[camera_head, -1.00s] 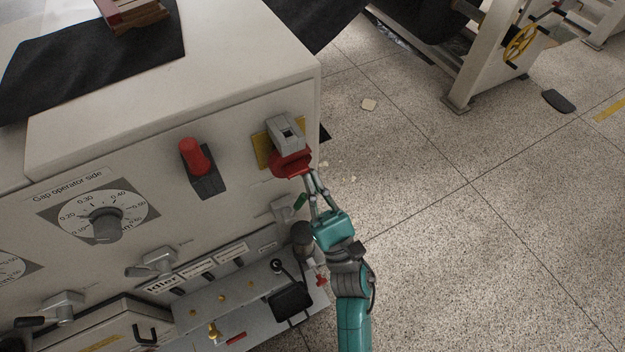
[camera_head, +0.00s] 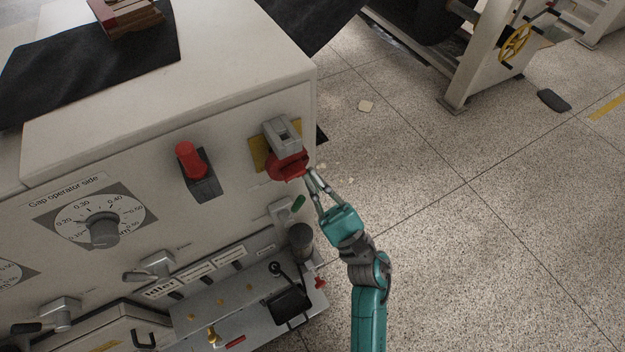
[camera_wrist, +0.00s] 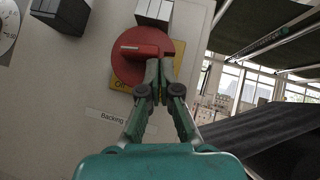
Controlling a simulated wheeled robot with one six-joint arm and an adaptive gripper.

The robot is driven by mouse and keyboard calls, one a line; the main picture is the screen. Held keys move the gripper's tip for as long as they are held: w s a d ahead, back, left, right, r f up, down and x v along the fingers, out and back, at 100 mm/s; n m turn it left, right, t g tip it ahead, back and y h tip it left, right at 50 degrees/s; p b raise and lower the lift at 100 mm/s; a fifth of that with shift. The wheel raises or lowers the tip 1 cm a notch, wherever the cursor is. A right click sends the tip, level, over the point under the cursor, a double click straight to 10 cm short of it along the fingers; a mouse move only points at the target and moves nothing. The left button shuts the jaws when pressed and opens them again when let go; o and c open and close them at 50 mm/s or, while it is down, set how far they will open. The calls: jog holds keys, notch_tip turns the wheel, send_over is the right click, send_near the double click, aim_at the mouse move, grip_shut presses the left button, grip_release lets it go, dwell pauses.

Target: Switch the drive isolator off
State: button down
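The drive isolator appears to be the red rotary switch (camera_head: 287,166) on a yellow plate (camera_head: 258,152), near the right edge of the machine's front. In the wrist view the red switch (camera_wrist: 130,66) shows its raised handle (camera_wrist: 138,49) lying roughly level. Lettering on the yellow plate below it is partly hidden by my fingers. My gripper (camera_wrist: 160,64) has its fingertips close together over the lower right of the red disc, by the handle's right end. I see nothing held between them; contact with the switch is unclear. In the head view my gripper (camera_head: 308,173) is at the switch's lower right.
A grey block (camera_head: 281,132) sits directly above the switch. A red-topped black control (camera_head: 196,168) and a gap dial (camera_head: 103,228) are to the left. A small grey fitting with a green part (camera_head: 288,209) is below. Open floor (camera_head: 430,230) lies to the right.

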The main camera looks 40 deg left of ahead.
aim_at(290, 156)
jog(key=n+g, duration=0.2)
jog(key=r+n+g+h, duration=0.1)
jog(key=n+g, duration=0.1)
jog(key=n, duration=0.1)
jog(key=w+n+g+h, duration=0.1)
jog(key=n+g, duration=0.2)
jog(key=shift+d+r, duration=0.2)
jog(key=shift+r, duration=0.15)
jog(key=n+g+h, duration=0.1)
jog(key=n, duration=0.1)
jog(key=r+n+g+h, duration=0.1)
jog(key=n, duration=0.2)
jog(key=shift+r+g+h, duration=0.15)
jog(key=shift+g+h, duration=0.25)
jog(key=n+h, duration=0.1)
jog(key=n, duration=0.1)
jog(key=r+n+h, duration=0.1)
jog(key=n+h, duration=0.1)
jog(key=shift+s+r+n+g, duration=0.1)
jog(key=shift+r+n+g, duration=0.1)
jog(key=shift+n+g, duration=0.15)
jog(key=shift+s+r, duration=0.1)
jog(key=shift+r, duration=0.05)
jog(key=shift+s+a+r, duration=0.1)
jog(key=shift+s+r, duration=0.05)
jog(key=shift+r, duration=0.1)
